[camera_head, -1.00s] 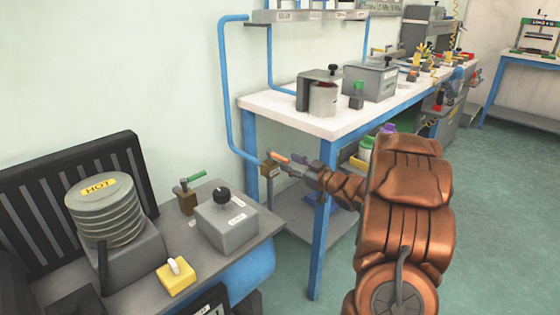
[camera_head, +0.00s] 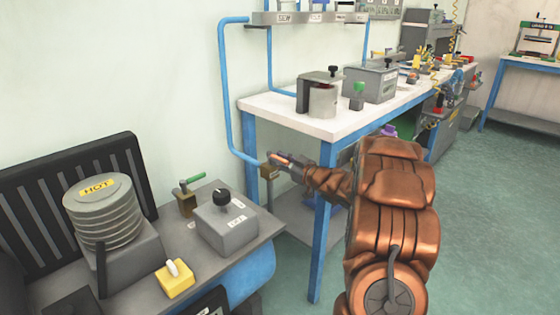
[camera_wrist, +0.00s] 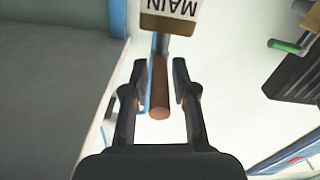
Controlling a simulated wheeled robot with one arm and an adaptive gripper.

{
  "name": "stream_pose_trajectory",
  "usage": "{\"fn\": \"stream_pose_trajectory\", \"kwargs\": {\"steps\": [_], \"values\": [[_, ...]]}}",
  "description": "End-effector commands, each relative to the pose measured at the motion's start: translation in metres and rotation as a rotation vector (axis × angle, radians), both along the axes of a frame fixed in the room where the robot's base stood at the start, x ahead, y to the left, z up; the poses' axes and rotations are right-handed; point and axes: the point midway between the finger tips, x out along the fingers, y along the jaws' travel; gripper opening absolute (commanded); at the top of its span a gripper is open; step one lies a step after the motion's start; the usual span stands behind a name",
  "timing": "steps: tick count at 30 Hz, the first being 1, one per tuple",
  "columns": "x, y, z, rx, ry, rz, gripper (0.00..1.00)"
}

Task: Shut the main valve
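The main valve (camera_head: 268,172) is a small brass-coloured block on a pipe at the end of the blue line, left of the workbench leg. In the wrist view its label (camera_wrist: 170,8) reads MAIN upside down. Its orange-brown handle (camera_wrist: 159,95) points towards the wrist camera. My gripper (camera_wrist: 159,75) is open, with one dark finger on each side of the handle and a visible gap to each. In the head view my gripper (camera_head: 287,161) is at the valve, with part of the orange handle showing between the fingers.
The white-topped workbench (camera_head: 290,115) with a blue leg (camera_head: 321,240) stands close beside my arm. At the lower left, a grey bench holds a green-handled valve (camera_head: 187,195), a grey box with a black knob (camera_head: 222,195), a yellow switch (camera_head: 175,278) and a ribbed HOT unit (camera_head: 104,215).

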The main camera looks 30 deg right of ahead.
Motion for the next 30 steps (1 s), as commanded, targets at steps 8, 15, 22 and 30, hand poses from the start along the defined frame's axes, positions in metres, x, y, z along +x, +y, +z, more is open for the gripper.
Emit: {"fn": "stream_pose_trajectory", "kwargs": {"steps": [8, 15, 22, 30], "values": [[0.000, 0.000, 0.000, 0.000, 0.000, 0.000, 0.00], [0.000, 0.000, 0.000, 0.000, 0.000, 0.000, 0.00], [0.000, 0.000, 0.000, 0.000, 0.000, 0.001, 0.00], [0.007, 0.011, 0.003, -0.004, 0.003, 0.054, 0.00]]}}
